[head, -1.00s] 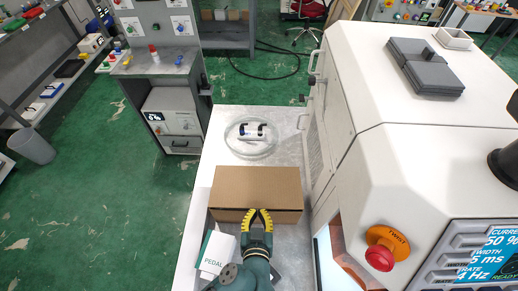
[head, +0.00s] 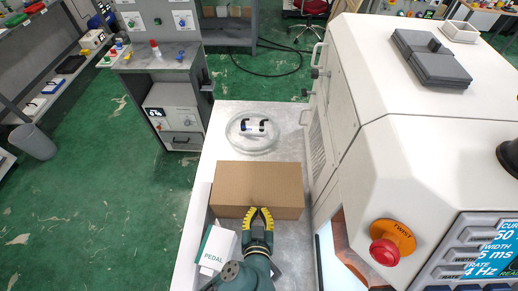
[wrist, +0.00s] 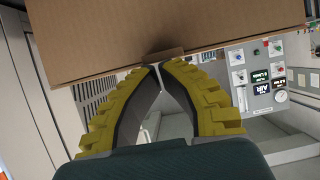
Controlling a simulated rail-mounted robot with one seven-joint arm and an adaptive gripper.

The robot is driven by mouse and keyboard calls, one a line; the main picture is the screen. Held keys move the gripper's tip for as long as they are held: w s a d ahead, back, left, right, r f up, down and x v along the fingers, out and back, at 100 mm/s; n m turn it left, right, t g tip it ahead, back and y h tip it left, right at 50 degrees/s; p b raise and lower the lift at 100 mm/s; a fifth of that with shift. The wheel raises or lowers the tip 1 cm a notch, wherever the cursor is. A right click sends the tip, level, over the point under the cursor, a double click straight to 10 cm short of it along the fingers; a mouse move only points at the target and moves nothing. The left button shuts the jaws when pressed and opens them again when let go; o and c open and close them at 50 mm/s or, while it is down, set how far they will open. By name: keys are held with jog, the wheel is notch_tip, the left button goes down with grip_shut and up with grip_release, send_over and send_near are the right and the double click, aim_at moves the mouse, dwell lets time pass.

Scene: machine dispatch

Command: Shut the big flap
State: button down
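A closed-looking brown cardboard box (head: 258,182) stands on the light worktop, and it also fills the top of the wrist view (wrist: 120,35). I cannot tell a separate big flap on it. My gripper (head: 260,211) is at the near edge of the box, around its middle. In the wrist view the yellow-padded fingertips (wrist: 164,65) nearly meet beside a small brown tab (wrist: 165,55) at the box edge. I cannot tell whether they grip the tab.
A white PEDAL carton (head: 218,248) stands left of my gripper. A clear round dish (head: 252,145) with small parts lies beyond the box. The white machine (head: 425,160), with a red stop button (head: 385,251), closes off the right side. Green floor (head: 110,220) lies open on the left.

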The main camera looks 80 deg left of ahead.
notch_tip(320, 180, up, 5)
jog(key=p, duration=0.3)
jog(key=s+d+f+b, duration=0.1)
jog(key=d+f, duration=0.3)
jog(key=d, duration=0.5)
jog(key=shift+s+d+f+b, duration=0.2)
jog(key=shift+s+f+b, duration=0.2)
jog(key=shift+b, duration=0.45)
